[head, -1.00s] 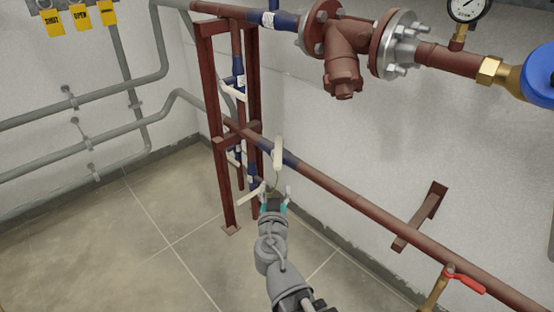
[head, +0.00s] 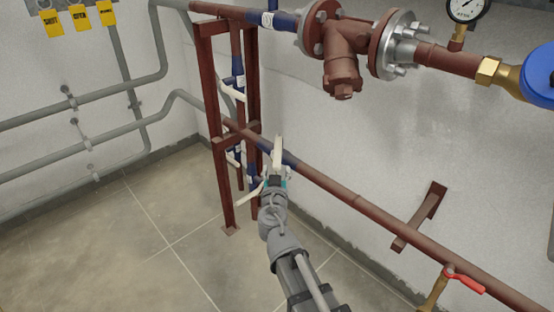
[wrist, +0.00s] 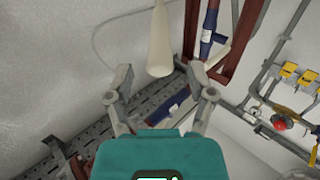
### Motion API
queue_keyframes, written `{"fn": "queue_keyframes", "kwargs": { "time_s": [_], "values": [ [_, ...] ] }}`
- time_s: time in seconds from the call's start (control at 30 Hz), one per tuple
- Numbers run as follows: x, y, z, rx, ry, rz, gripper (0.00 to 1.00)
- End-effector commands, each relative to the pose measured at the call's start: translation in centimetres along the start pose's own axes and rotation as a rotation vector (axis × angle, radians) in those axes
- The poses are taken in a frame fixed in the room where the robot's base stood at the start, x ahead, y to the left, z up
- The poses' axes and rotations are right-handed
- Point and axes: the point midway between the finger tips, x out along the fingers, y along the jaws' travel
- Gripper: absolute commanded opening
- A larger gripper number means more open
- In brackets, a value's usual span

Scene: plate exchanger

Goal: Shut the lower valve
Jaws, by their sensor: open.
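A cream lever handle (head: 277,148) stands by the blue-banded part (head: 291,160) of the lower red-brown pipe. My gripper (head: 275,175) is just below this handle and overlaps its lower end in the head view. In the wrist view a cream handle (wrist: 160,40) hangs from the top, its rounded end between the open fingertips of my gripper (wrist: 161,72). No finger visibly touches it. Other cream levers sit on the frame's blue valves, one higher (head: 232,91) and one low (head: 250,195), left of my gripper. Which lever is the lower valve's is not clear.
A red-brown frame (head: 222,180) stands just left of my gripper. The lower pipe (head: 370,208) runs right along the wall, past a bracket (head: 420,218) and a red-handled valve (head: 464,281). The tiled floor (head: 130,240) at left is clear.

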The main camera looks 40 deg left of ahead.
Motion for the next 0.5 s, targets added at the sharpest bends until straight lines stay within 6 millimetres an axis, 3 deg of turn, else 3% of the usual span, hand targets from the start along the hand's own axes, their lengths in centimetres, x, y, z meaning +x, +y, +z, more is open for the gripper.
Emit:
{"fn": "queue_keyframes", "kwargs": {
  "time_s": [0.03, 0.2, 0.5],
  "values": [
    [1.2, -0.1, 0.0, 0.0, 0.0, 0.001, 0.7],
    [3.4, -0.1, 0.0, 0.0, 0.0, 0.0, 0.7],
    [5.4, -0.1, 0.0, 0.0, 0.0, -0.001, 0.7]
  ]
}}
